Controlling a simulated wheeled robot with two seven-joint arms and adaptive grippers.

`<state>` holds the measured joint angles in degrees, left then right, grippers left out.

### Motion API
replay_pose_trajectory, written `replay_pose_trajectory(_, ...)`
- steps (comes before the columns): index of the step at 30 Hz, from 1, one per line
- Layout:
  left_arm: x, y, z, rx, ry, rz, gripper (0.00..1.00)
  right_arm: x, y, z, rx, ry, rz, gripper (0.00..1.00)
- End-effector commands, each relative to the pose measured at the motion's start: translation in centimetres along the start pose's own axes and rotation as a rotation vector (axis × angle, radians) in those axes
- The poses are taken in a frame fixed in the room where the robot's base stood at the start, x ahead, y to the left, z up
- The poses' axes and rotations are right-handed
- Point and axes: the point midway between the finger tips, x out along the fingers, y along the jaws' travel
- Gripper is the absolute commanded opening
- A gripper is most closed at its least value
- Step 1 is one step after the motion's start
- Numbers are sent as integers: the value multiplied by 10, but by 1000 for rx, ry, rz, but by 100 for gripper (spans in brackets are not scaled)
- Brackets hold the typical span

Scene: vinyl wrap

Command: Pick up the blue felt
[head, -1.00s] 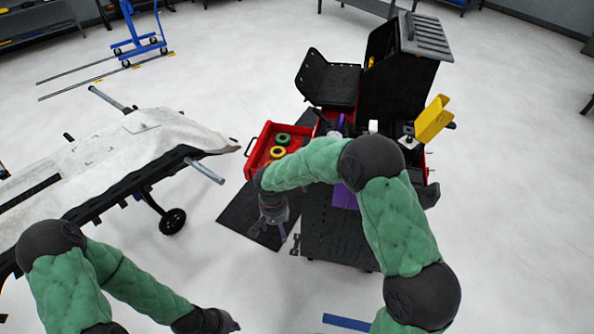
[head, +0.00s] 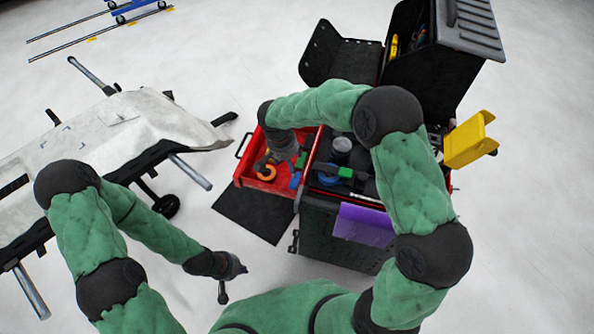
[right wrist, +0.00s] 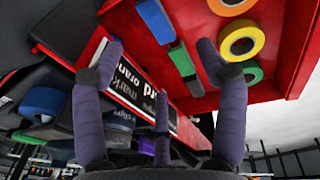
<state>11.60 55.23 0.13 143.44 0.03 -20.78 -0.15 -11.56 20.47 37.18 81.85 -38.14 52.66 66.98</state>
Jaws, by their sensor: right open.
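A small blue piece, which looks like the blue felt (head: 295,180), lies in the open red drawer (head: 246,184) near its right wall. Contact with the blue piece is not visible. My left gripper (head: 226,284) hangs over the floor left of the cart; its finger opening is unclear.
Yellow (right wrist: 241,40) and green (right wrist: 252,72) tape rolls lie beside the blue piece. The black cart (head: 335,240) has a cluttered top with a blue roll (head: 328,179) and a purple sheet (head: 364,225) on its side. A covered table (head: 105,130) stands left.

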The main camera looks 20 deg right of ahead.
Motion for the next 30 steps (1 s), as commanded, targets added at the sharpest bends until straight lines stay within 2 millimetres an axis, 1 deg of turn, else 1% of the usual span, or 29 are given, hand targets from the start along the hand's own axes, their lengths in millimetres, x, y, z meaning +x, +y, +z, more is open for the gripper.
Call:
replay_pose_trajectory(1, 3, -1, 0, -1, -1, 0, 0, 8, 0, 1, 0, -3, 2, 73)
replay_pose_trajectory(6, 11, -4, 0, -1, -1, 0, 0, 34, 1, 1, -1, -3, 2, 73)
replay_pose_trajectory(9, 14, -5, 0, -1, -1, 0, 0, 46, 0, 1, 0, -2, 1, 73)
replay_pose_trajectory(16, 20, -7, -1, 0, 0, 0, 0, 60, 2, 2, 0, -2, 1, 73)
replay_pose_trajectory(24, 36, -13, -1, 0, 0, 0, 0, 98, 6, 6, -1, -2, 1, 73)
replay_pose_trajectory(27, 38, -14, -1, 0, 0, 0, 0, 103, 6, 5, 0, -1, 0, 73)
replay_pose_trajectory(30, 37, -13, -1, 0, 0, 0, 0, 102, 7, 5, 0, -1, 0, 73)
